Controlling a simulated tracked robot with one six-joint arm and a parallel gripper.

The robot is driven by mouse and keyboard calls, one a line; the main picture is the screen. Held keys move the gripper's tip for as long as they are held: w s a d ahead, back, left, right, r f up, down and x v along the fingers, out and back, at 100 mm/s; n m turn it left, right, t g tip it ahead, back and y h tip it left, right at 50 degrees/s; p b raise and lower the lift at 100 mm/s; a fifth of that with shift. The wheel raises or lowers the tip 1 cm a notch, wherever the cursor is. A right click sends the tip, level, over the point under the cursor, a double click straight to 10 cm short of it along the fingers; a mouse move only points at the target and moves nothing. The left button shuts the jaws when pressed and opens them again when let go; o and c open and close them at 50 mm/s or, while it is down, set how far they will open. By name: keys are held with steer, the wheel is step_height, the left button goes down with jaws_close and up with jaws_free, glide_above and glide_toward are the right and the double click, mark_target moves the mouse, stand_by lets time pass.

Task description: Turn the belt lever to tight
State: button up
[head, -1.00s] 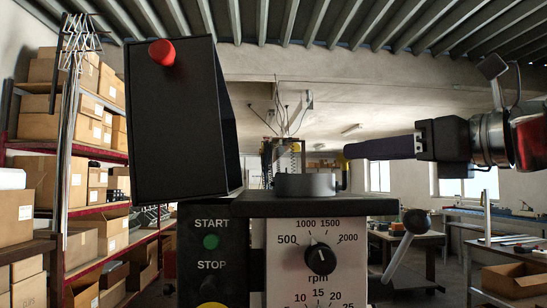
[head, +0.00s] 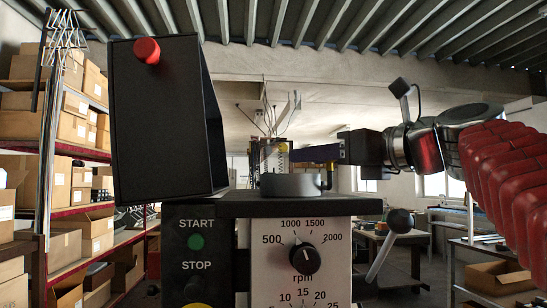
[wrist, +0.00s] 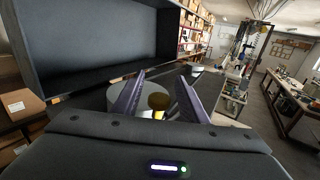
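A grey round housing (head: 290,185) sits on top of the machine, with a short yellow lever (head: 326,180) at its right side. In the wrist view the lever's round brass-coloured knob (wrist: 159,101) shows between my two purple fingers, with the grey housing (wrist: 122,96) behind to the left. My gripper (head: 305,154) reaches in from the right above the lever, and it also shows in the wrist view (wrist: 161,80). Its fingers are apart and hold nothing. I cannot tell whether either finger touches the knob. No tight or loose marking is readable.
A black box-shaped guard (head: 158,120) with a red button stands left of the housing. The front panel has a START button (head: 196,242), a speed dial (head: 305,258) and a ball-ended handle (head: 398,222) at right. Shelves of cartons (head: 70,190) line the left.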

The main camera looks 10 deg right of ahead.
steer(key=shift+w+a, duration=0.25)
steer(key=shift+w, duration=0.1)
steer(key=shift+c, duration=0.5)
jaws_close()
